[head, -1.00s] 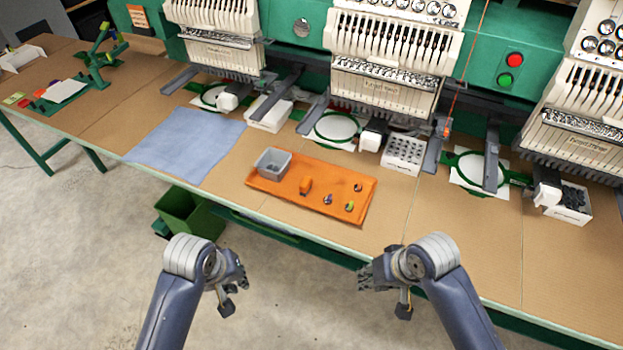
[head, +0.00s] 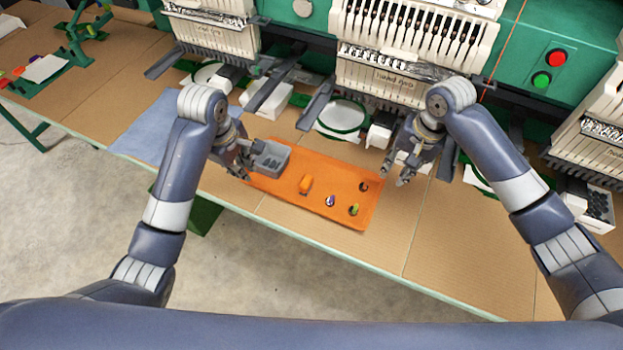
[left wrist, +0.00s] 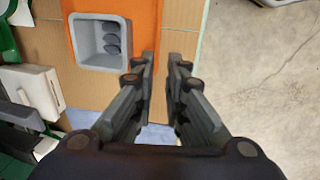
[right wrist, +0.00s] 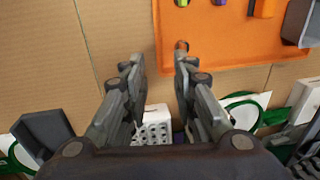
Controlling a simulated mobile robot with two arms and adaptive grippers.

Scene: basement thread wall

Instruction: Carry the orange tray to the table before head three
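The orange tray (head: 290,197) lies flat on the table in front of the middle embroidery head (head: 390,75). It carries a grey bin (head: 271,163) with dark pieces, an orange block (head: 305,184) and several small spools. My left gripper (head: 243,168) is open at the tray's left end, close to the bin; in the left wrist view the fingertips (left wrist: 161,62) are parted beside the tray edge (left wrist: 143,25). My right gripper (head: 393,176) is open just off the tray's right end; in the right wrist view one fingertip overlaps the tray edge (right wrist: 215,45). Contact cannot be told.
A blue cloth (head: 150,125) lies left of the tray. White boxes and green hoops line the machine's foot. Another head (head: 590,130) stands at the far right. The brown table top (head: 470,250) right of the tray is clear along its front.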

